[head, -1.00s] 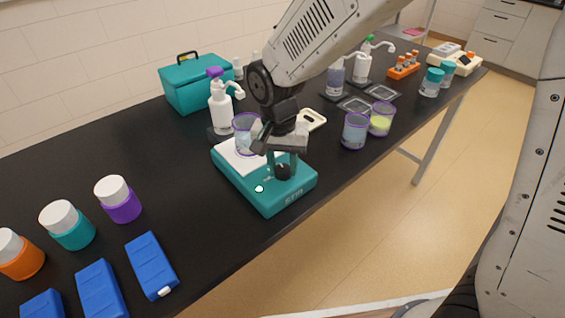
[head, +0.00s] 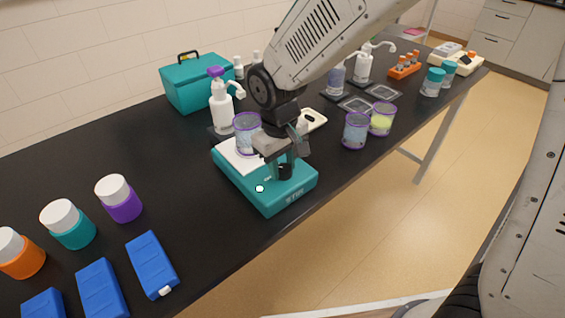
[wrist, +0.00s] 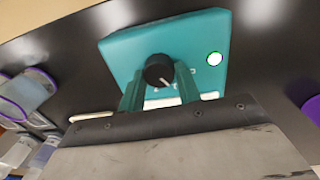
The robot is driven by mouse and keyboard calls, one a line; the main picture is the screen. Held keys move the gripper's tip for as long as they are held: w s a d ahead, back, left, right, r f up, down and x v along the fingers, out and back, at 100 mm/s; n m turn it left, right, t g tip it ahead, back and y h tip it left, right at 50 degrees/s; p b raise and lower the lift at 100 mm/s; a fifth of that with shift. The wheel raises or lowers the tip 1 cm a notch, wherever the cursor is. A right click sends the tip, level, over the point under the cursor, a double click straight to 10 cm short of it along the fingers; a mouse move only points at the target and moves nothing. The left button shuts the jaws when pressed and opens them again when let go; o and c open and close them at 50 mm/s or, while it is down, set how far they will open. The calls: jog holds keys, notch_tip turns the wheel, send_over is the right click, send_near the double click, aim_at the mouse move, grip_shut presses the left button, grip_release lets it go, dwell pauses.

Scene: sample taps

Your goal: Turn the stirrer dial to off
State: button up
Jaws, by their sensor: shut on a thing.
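The teal stirrer (head: 235,183) with a white top plate stands near the table's front edge. Its black dial (head: 286,172) is on the front face and shows in the wrist view (wrist: 158,69) with a pale pointer line slanting down and right. In the head view my gripper (head: 284,163) partly hides the dial. The dial's markings are not readable.
A purple-rimmed beaker (head: 247,135) is on the stirrer's plate, close behind my gripper. A white pump bottle (head: 221,112) stands behind it. Two beakers (head: 355,131) (head: 381,120) stand to the right. Blue boxes (head: 152,264) and lidded jars (head: 118,198) are at the left.

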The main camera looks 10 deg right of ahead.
aim_at(281, 169)
jog(key=n, duration=0.6)
jog(key=shift+n, duration=0.3)
jog(key=shift+r, duration=0.1)
jog(key=shift+a, duration=0.1)
dwell(0.3)
jog(key=o, duration=1)
jog(key=shift+c, duration=0.2)
jog(key=r, duration=0.7)
jog(key=shift+s+r, duration=0.25)
jog(key=shift+r, duration=0.1)
